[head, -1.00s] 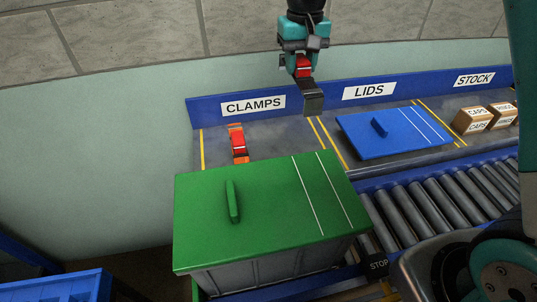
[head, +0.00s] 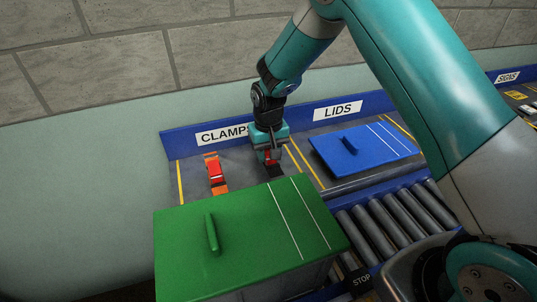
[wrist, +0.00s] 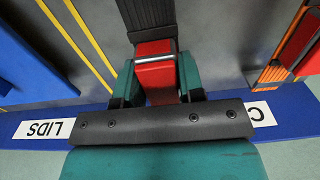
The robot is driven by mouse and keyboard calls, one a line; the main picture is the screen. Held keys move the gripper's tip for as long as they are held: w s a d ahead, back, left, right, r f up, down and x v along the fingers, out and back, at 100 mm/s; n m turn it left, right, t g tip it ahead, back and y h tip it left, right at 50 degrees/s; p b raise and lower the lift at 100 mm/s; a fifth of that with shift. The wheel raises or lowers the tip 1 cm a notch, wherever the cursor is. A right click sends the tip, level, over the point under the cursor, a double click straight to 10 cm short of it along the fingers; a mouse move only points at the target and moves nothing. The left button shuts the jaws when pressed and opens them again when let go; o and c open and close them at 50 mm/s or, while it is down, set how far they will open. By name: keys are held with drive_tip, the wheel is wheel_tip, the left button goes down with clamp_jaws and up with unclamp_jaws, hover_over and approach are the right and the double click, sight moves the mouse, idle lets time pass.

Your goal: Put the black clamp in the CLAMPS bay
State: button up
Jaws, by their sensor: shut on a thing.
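The black clamp (wrist: 147,14) has a red part (wrist: 154,68) that sits between the two teal fingers of my gripper (wrist: 156,82) in the wrist view. My gripper (head: 268,154) is shut on it. In the head view the black clamp (head: 275,171) is low over the right side of the CLAMPS bay (head: 243,175), left of the yellow line. I cannot tell whether it touches the bay floor. The CLAMPS label (head: 222,134) is on the blue back wall, partly covered by my gripper.
An orange-red clamp (head: 216,173) lies in the bay, left of my gripper. A green-lidded box (head: 250,235) stands in front of the bay. A blue lid (head: 360,150) lies in the LIDS bay at right. Rollers (head: 385,220) run beside the box.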

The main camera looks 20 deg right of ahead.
drive_tip(key=shift+f, duration=0.65)
drive_tip(key=shift+f, duration=0.15)
drive_tip(key=o, duration=1)
wheel_tip(320, 180, up, 12)
drive_tip(key=b, duration=0.2)
drive_tip(key=s+a+r+n+y, duration=0.1)
drive_tip(key=s+r, duration=0.3)
drive_tip(key=s, duration=0.6)
drive_tip(key=s+a+r+n+y, duration=0.1)
drive_tip(key=s+a+r+n, duration=0.1)
drive_tip(key=s, duration=0.8)
drive_tip(key=s+a+r+n+y, duration=0.1)
drive_tip(key=s+r+n, duration=0.3)
drive_tip(key=s, duration=0.6)
drive_tip(key=shift+a+r+y, duration=0.3)
drive_tip(key=shift+r+y, duration=0.3)
drive_tip(key=shift+r, duration=0.3)
